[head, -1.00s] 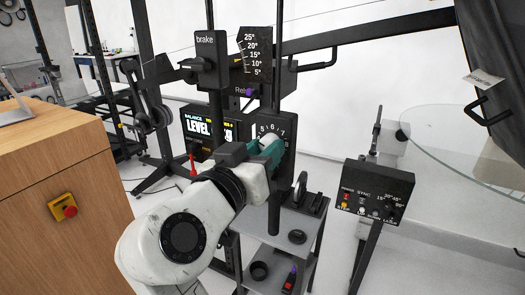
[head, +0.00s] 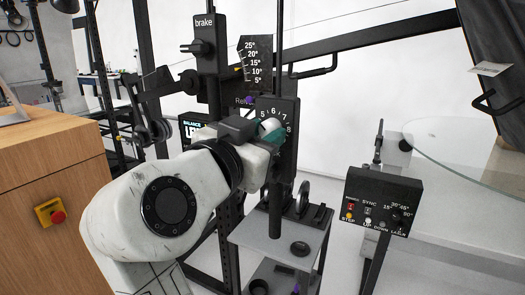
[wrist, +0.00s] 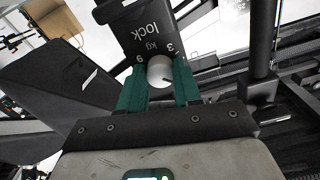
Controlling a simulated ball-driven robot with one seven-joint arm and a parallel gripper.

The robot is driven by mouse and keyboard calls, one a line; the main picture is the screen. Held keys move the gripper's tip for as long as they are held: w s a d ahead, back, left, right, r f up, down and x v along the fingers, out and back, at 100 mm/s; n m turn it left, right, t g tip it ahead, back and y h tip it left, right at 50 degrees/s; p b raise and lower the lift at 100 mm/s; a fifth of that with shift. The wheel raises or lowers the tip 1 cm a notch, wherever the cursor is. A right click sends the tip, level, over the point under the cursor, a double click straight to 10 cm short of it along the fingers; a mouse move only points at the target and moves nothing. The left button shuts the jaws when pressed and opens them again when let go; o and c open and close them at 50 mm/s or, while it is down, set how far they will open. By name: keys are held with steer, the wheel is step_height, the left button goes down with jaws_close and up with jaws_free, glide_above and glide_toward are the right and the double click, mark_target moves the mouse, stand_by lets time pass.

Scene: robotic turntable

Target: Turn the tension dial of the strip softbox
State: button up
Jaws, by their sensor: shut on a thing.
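The tension dial is a pale round knob (wrist: 160,71) with a dark mark, on a black panel (wrist: 150,32) lettered "lock" and "kg" in the wrist view. In the head view the panel (head: 277,112) shows numbers around 5 to 8 on an upright post. My gripper (head: 268,130) reaches the panel from the left front and covers part of its scale. In the wrist view its two green fingers sit on either side of the knob, shut on it. Part of the knob is hidden by the fingers.
Above left stand the brake box (head: 205,43) and an angle scale (head: 257,62). A control box (head: 382,200) with switches stands to the right, near a glass table (head: 465,150). Below is a small grey shelf (head: 262,238). A wooden cabinet (head: 45,170) with a red button (head: 58,216) is at left.

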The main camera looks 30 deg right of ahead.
steer(key=o, duration=1)
steer(key=shift+o, duration=0.2)
steer(key=b+v, duration=0.1)
steer(key=v, duration=0.9)
steer(key=shift+s+a, duration=0.2)
steer(key=shift+a, duration=0.15)
